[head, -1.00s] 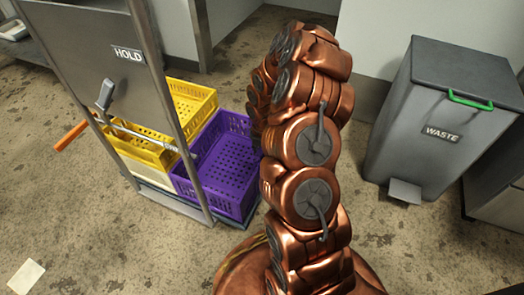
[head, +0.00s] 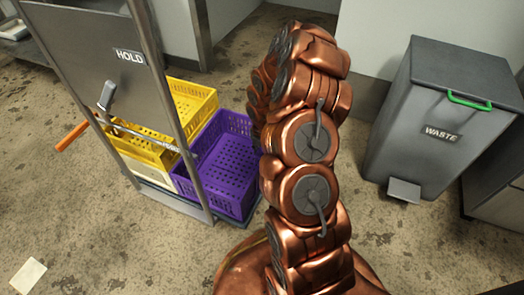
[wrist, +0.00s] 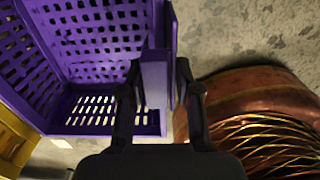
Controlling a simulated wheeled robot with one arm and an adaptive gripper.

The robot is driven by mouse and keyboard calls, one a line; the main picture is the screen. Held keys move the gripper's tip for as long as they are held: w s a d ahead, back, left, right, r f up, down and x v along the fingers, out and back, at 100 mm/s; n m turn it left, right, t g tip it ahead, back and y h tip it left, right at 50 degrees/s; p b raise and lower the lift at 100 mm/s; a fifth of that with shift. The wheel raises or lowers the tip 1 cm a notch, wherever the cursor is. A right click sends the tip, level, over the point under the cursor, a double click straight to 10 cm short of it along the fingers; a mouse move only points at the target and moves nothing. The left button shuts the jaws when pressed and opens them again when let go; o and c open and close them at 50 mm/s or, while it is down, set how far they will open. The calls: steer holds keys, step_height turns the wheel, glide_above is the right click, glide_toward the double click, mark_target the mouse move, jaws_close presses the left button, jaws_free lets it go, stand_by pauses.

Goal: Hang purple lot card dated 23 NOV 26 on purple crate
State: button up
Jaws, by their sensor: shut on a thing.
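The purple crate (head: 215,178) sits on the floor-level base left of my arm in the head view. Its slotted wall and floor fill the upper left of the wrist view (wrist: 105,45). My gripper (wrist: 158,78) is shut on a purple lot card (wrist: 155,82), seen nearly edge-on between the fingers. The card is close beside the crate's right-hand side in the wrist view; I cannot tell whether it touches or hooks over the rim. Its date cannot be read. In the head view my arm hides the gripper and card.
Yellow crates (head: 193,104) stand beside the purple one. A HOLD panel on a metal frame (head: 85,45), with an orange-tipped lever (head: 72,136), stands in front of them. A grey WASTE bin (head: 440,125) is at right. A pale sheet (head: 28,275) lies on open floor.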

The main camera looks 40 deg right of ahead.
steer(key=shift+f+p, duration=0.5)
steer(key=shift+f, duration=1)
stand_by(0.6)
steer(key=o, duration=0.7)
step_height(320, 180, up, 12)
stand_by(0.6)
stand_by(0.5)
